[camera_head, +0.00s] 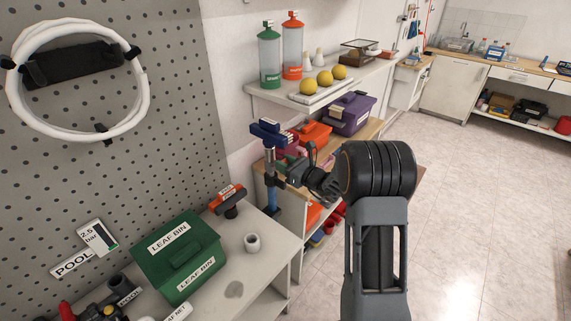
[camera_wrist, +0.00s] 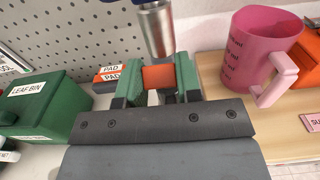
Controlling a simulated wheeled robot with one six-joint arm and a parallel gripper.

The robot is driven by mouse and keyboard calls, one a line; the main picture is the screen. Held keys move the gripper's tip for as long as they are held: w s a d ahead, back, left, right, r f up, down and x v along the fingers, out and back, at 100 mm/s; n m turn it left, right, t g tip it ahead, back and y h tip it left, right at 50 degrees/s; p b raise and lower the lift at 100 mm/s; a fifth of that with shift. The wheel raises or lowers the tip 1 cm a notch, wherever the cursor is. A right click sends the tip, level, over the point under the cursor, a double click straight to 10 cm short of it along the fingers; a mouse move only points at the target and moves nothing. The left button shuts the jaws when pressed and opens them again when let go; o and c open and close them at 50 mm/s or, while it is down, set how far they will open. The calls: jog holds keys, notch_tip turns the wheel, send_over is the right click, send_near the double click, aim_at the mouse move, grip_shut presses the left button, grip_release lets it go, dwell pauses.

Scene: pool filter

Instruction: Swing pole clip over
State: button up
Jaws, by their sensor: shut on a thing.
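My gripper (camera_head: 284,168) is at the end of my outstretched arm, close beside an upright pole (camera_head: 271,193) with a blue top, a metal section and a blue lower part. In the wrist view the green fingers of my gripper (camera_wrist: 158,80) are shut on a small orange block (camera_wrist: 158,77), which seems to be the pole clip. The pole's metal section (camera_wrist: 157,32) stands just beyond it. Whether the clip touches the pole is hard to tell. In the head view the clip is hidden by my gripper.
A pink jug (camera_wrist: 258,50) is close on the right in the wrist view. The shelf (camera_head: 310,98) holds bottles and yellow balls. Floor at right is clear.

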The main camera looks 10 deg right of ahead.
jog(key=r+p, duration=0.1)
jog(key=g+h+p, duration=0.1)
jog(key=shift+w+a+r+p, duration=0.1)
jog(key=shift+w+r+p, duration=0.1)
jog(key=shift+r+p, duration=0.2)
jog(key=shift+w+a+r+g+h+p, duration=0.2)
jog(key=shift+g+h+p, duration=0.3)
jog(key=shift+g+p, duration=0.6)
jog(key=shift+w+f+p, duration=0.15)
jog(key=shift+w+p, duration=0.05)
jog(key=shift+p, duration=0.45)
jog(key=shift+f+h, duration=0.15)
jog(key=shift+h, duration=0.15)
jog(key=o, duration=0.9)
jog(key=shift+s, duration=0.1)
jog(key=b+v, duration=0.1)
jog(key=v, duration=1.2)
jog(key=shift+s+d+r+b, duration=0.1)
jog(key=shift+d+r+b, duration=0.1)
jog(key=shift+r+b, duration=0.2)
